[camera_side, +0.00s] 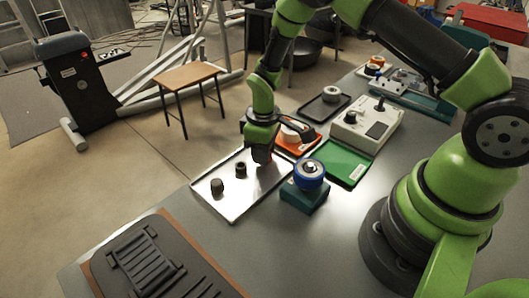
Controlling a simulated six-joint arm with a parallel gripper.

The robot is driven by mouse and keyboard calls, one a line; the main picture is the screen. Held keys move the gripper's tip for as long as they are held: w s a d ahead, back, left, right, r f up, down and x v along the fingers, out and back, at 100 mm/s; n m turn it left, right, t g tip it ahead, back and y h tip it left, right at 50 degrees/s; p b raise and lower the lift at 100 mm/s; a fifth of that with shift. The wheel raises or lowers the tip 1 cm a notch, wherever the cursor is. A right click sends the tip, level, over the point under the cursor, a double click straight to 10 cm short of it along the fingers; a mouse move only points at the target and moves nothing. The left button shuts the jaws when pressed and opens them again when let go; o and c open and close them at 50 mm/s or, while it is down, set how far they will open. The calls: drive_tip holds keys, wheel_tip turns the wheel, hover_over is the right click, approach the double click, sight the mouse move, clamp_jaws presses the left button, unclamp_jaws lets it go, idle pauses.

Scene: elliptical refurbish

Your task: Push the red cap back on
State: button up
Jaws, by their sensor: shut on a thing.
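A blue-rimmed round part (309,170) with a pale centre sits on a teal block (303,196), to the right of the metal tray (225,204).
Two small dark cylinders (217,187) stand upright on the metal tray. A green tray (343,163), a beige device (367,124) and a dark tray (322,105) lie behind. Grey tabletop is bare at the front.

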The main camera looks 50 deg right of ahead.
wheel_tip(320, 180, up, 10)
drive_tip(key=f, duration=0.1)
wheel_tip(320, 180, up, 5)
hover_over(307, 164)
drive_tip(key=shift+w+r, duration=0.2)
drive_tip(key=shift+w, duration=0.1)
drive_tip(key=shift+s, duration=0.3)
drive_tip(key=shift+f, duration=2.9)
drive_tip(key=shift+f, duration=0.6)
drive_tip(key=o, duration=0.9)
drive_tip(key=shift+o, duration=0.2)
drive_tip(key=shift+r, duration=0.1)
